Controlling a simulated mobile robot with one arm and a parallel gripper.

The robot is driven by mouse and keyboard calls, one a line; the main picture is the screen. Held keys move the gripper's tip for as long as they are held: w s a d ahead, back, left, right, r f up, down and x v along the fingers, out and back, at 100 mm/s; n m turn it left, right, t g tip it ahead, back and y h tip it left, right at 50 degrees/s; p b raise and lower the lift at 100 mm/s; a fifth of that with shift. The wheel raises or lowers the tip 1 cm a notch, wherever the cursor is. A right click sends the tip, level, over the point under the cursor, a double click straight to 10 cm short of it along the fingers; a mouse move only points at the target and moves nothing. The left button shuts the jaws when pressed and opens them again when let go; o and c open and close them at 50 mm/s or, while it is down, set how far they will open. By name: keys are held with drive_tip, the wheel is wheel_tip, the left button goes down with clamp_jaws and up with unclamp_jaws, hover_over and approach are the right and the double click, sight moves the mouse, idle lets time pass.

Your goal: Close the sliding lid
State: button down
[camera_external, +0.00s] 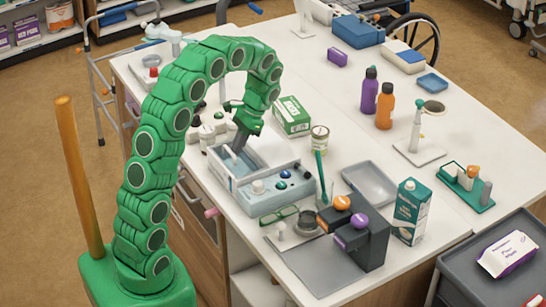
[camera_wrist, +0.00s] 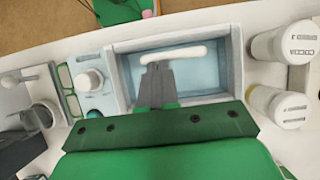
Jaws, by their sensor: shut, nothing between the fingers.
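A white box (camera_external: 262,157) with a pale blue inside stands at the counter's near left edge. In the wrist view the box (camera_wrist: 121,78) shows its rectangular opening, with pale blue surfaces within its rim. A white bar handle (camera_wrist: 173,53) lies across the opening; I cannot clearly tell the lid panel from the inside. My gripper (camera_external: 237,147) points down at the box, its grey fingers together and empty. In the wrist view my gripper (camera_wrist: 157,68) has its fingertips right by the handle, covering part of it; whether they touch is unclear.
A pale blue unit with knobs (camera_external: 270,199) stands against the box's near side. White lidded jars (camera_wrist: 283,41) stand close by on the other side. A green-and-white carton (camera_external: 292,117) and a jar (camera_external: 319,139) stand behind. A grey tray (camera_external: 369,184) lies farther right.

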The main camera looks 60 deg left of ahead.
drive_tip(key=w, duration=0.3)
drive_tip(key=shift+w+f, duration=0.25)
drive_tip(key=shift+w, duration=0.15)
drive_tip(key=v, duration=0.9)
drive_tip(key=c, duration=1.4)
unclamp_jaws()
drive_tip(key=shift+r, duration=0.3)
drive_tip(key=shift+c, duration=0.2)
drive_tip(key=shift+o, duration=1.1)
drive_tip(key=shift+s+a+n, duration=0.1)
drive_tip(key=shift+n, duration=0.5)
drive_tip(key=shift+o, duration=0.3)
drive_tip(key=shift+s+n, duration=0.15)
drive_tip(key=shift+n, duration=0.45)
drive_tip(key=n+t, duration=0.3)
drive_tip(key=n, duration=1.3)
hover_over(243, 158)
drive_tip(key=a, duration=0.2)
drive_tip(key=shift+w+d+f, duration=0.1)
drive_tip(key=shift+w+f, duration=0.05)
drive_tip(key=shift+f, duration=1.9)
drive_tip(key=shift+w+d+f, duration=0.1)
drive_tip(key=shift+w+f, duration=0.05)
drive_tip(key=shift+f, duration=1.9)
